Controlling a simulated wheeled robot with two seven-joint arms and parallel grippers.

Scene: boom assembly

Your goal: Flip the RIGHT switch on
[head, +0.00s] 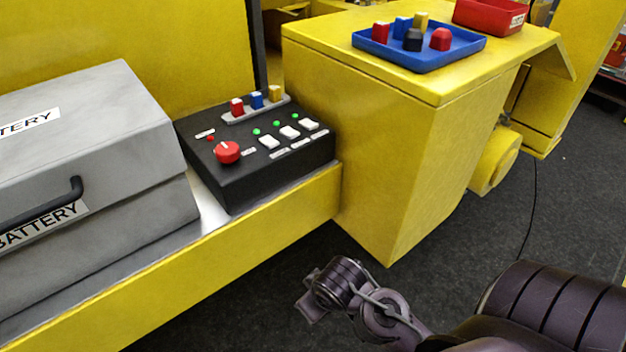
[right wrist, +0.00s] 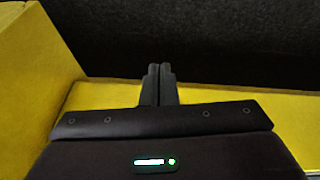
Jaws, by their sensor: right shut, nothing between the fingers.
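The black control box (head: 240,185) stands on the ledge in the head view. Three white switches sit in a row on its sloped top: the left switch (head: 268,142), the middle switch (head: 290,132) and the right switch (head: 309,125). A small green light shows above each one. My right gripper (right wrist: 160,72) shows in the right wrist view with its two fingers together and nothing between them. It is over the yellow ledge, with no switch in that view. In the head view my right arm is low, in front of and below the box. My left gripper is out of view.
The box carries a red knob (head: 227,152) and red, blue and yellow fuses at its back. A grey battery case (head: 100,135) stands left. A yellow cabinet (head: 370,150) rises right of the box, bearing a blue tray (head: 430,62) and red bin (head: 490,18).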

